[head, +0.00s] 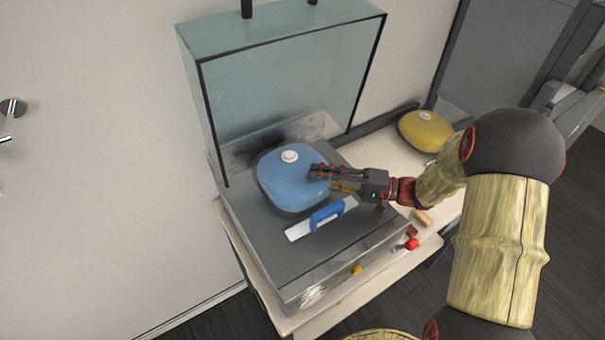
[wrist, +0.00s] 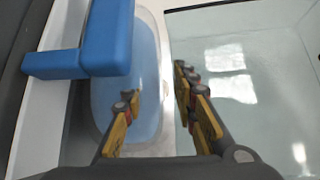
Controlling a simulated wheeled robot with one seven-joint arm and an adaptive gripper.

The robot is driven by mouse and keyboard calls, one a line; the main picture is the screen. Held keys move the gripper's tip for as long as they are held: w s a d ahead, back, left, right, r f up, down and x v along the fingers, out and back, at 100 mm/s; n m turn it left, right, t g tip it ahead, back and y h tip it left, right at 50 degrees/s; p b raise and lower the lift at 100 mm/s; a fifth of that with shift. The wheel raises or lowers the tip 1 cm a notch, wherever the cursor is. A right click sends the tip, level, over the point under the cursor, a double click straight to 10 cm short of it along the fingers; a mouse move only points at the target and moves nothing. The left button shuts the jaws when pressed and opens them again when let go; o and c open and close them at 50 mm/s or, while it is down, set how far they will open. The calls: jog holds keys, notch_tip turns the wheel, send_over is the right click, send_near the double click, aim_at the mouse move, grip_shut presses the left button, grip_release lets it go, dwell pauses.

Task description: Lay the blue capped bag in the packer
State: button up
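The blue capped bag (head: 285,185) lies flat on the grey bed of the packer (head: 270,242), with its white cap (head: 289,156) facing up. The packer's clear lid (head: 285,85) stands raised behind it. My gripper (head: 325,177) is at the bag's right side, its fingers over the bag's edge. In the wrist view my gripper (wrist: 157,84) has its fingers apart with nothing clasped between them. The light-blue bag (wrist: 148,62) shows beyond and beneath the left finger. Whether a finger touches the bag cannot be told.
A white plate with a blue handle (head: 327,214) lies on the packer in front of the bag. A yellow capped bag (head: 426,131) sits on the table to the right. A red knob (head: 411,243) and small brown block (head: 423,217) are near the packer's right side.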

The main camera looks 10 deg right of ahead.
jog(key=v, duration=0.5)
jog(key=shift+s+d, duration=0.1)
jog(key=shift+d, duration=0.1)
dwell(0.3)
